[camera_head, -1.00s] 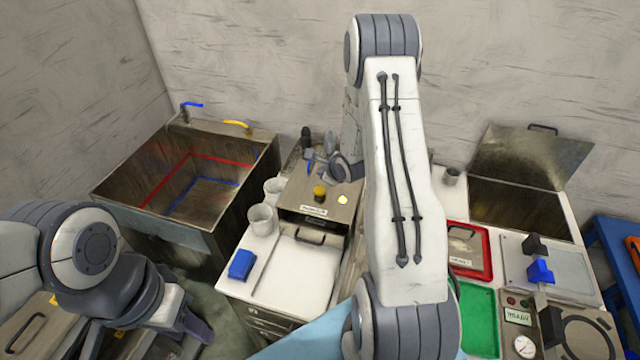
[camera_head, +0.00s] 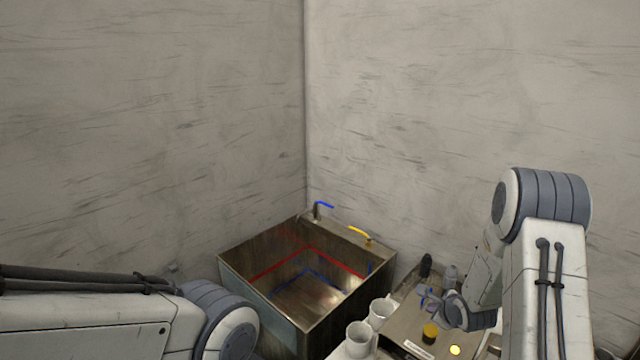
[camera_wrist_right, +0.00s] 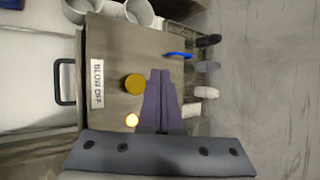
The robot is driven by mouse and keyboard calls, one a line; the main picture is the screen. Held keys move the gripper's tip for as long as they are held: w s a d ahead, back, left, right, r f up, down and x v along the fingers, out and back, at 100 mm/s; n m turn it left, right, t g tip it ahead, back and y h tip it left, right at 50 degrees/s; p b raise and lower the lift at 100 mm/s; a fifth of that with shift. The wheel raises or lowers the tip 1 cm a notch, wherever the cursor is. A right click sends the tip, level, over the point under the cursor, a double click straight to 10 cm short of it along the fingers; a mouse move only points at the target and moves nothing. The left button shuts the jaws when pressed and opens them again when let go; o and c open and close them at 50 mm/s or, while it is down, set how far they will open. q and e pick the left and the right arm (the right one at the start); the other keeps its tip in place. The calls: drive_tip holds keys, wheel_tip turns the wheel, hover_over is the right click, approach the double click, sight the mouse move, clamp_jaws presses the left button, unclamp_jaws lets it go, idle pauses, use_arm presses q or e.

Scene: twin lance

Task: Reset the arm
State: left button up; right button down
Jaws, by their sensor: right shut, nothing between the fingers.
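My right gripper (camera_wrist_right: 163,76) shows in the right wrist view with its two dark fingers together and nothing between them. It is over a metal box with a "BLOW OFF" label (camera_wrist_right: 97,84), beside a yellow knob (camera_wrist_right: 135,84) and a glowing lamp (camera_wrist_right: 132,120). In the head view my right arm reaches in from the right, and its wrist is above the same box (camera_head: 400,325); the fingers are hard to make out there. My left arm crosses the lower left of the head view, but its gripper is out of the picture.
A metal sink (camera_head: 262,312) with a blue tap lever (camera_head: 323,205) and a yellow one (camera_head: 360,233) stands in the corner. White cups (camera_head: 359,338) are near the box. Bare walls fill the upper head view.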

drive_tip(key=s+a+r+n+g+b, duration=0.1)
drive_tip(key=s+a+r+n+b, duration=0.15)
drive_tip(key=a+n, duration=0.35)
drive_tip(key=s+a+r+n+g+y+b, duration=0.1)
drive_tip(key=s+a+n+g, duration=0.15)
drive_tip(key=a+n, duration=0.4)
drive_tip(key=s+a+r+n+b, duration=0.2)
drive_tip(key=s+a+n, duration=0.2)
drive_tip(key=a, duration=0.5)
drive_tip(key=s+a+r+n+g+b, duration=0.1)
drive_tip(key=s+a+n, duration=0.3)
drive_tip(key=s+n, duration=0.4)
drive_tip(key=s+a+r+n+g+y+b, duration=0.1)
drive_tip(key=s+a+n+g+b, duration=0.2)
drive_tip(key=s+n, duration=0.6)
drive_tip(key=s+a+g, duration=0.1)
drive_tip(key=s, duration=0.6)
drive_tip(key=shift+s+a, duration=0.3)
drive_tip(key=shift+a, duration=0.05)
